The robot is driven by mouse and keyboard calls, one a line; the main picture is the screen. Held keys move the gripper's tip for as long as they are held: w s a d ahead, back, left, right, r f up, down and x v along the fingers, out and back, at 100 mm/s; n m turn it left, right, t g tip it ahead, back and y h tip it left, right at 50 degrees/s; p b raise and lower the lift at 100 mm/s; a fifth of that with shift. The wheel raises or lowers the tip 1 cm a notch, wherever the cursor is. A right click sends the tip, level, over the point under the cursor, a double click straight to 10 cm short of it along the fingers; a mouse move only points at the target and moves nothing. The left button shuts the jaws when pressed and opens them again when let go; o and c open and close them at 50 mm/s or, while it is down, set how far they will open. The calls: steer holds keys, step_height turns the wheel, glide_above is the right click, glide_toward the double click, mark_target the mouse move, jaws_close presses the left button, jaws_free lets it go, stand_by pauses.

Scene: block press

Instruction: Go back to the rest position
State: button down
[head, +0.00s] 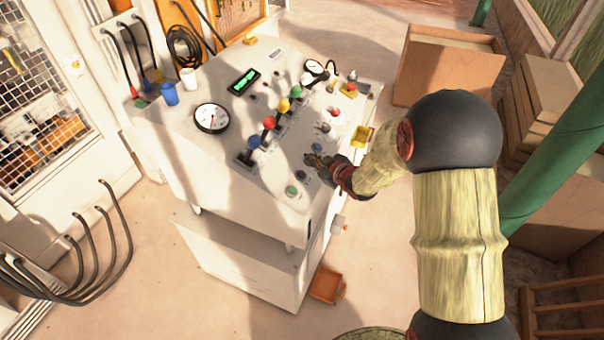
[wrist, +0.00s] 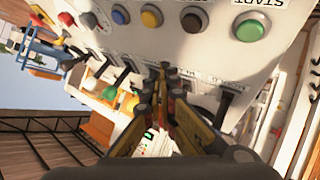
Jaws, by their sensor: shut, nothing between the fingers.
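My gripper (head: 314,160) is over the front right part of the white control console (head: 185,150) in the head view, close above its row of buttons. In the wrist view my gripper (wrist: 165,72) is shut and empty, its fingertips together. A green button (wrist: 251,27) stands at the upper right of the wrist view, beside a START label. I cannot tell whether the fingertips touch the panel.
Coloured lever knobs, such as the red one (head: 269,122), stand up beside my gripper. A round gauge (head: 212,118), a blue cup (head: 169,94) and a white cup (head: 188,77) are on the console. A cardboard box (head: 445,65) stands behind.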

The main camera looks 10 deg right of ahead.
steer(key=shift+f, duration=0.1)
stand_by(0.3)
steer(key=s+d+f+m+g+h, duration=0.25)
steer(key=s+d+f, duration=0.2)
steer(key=f, duration=0.25)
steer(key=s+d+m+g+h+b, duration=0.3)
steer(key=s+d+g, duration=0.15)
steer(key=s, duration=0.65)
steer(key=s+a+r+m+y+b, duration=0.1)
steer(key=s+a+b, duration=0.3)
steer(key=s+b, duration=0.6)
steer(key=s+a+r+m+b, duration=0.2)
steer(key=s+a+b, duration=0.3)
steer(key=s+b, duration=0.6)
steer(key=s, duration=0.3)
steer(key=shift+a+r+y, duration=0.15)
steer(key=shift+a+y, duration=0.05)
steer(key=shift+y, duration=0.15)
